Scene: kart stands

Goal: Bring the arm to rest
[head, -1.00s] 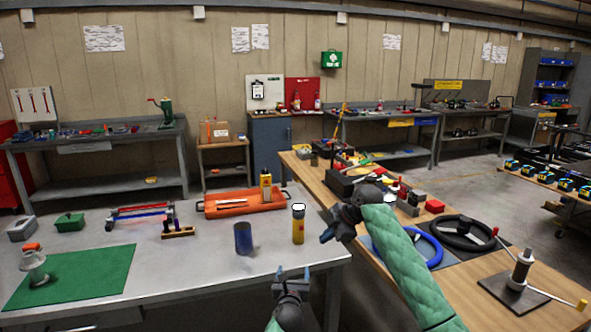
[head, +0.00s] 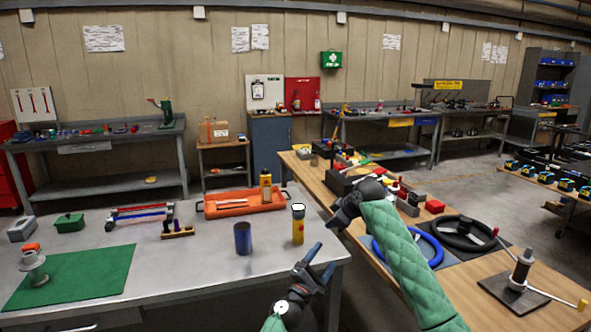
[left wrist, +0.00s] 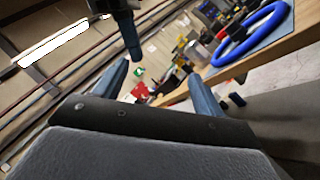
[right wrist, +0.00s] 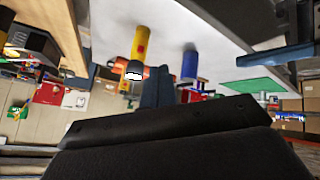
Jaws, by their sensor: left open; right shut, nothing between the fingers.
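My left gripper (head: 327,258) is open and empty at the front right corner of the grey metal table (head: 200,272). Its two spread blue fingers also show in the left wrist view (left wrist: 160,82), with nothing between them. My right gripper (head: 334,224) is above the left edge of the wooden bench (head: 455,290), with its green-sleeved arm reaching over the bench. In the right wrist view its fingers (right wrist: 156,82) are together and hold nothing. The two grippers are close to each other but look apart.
A blue ring (head: 428,243) and a black steering wheel (head: 463,232) lie on the bench beside my right arm. A gap separates table and bench.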

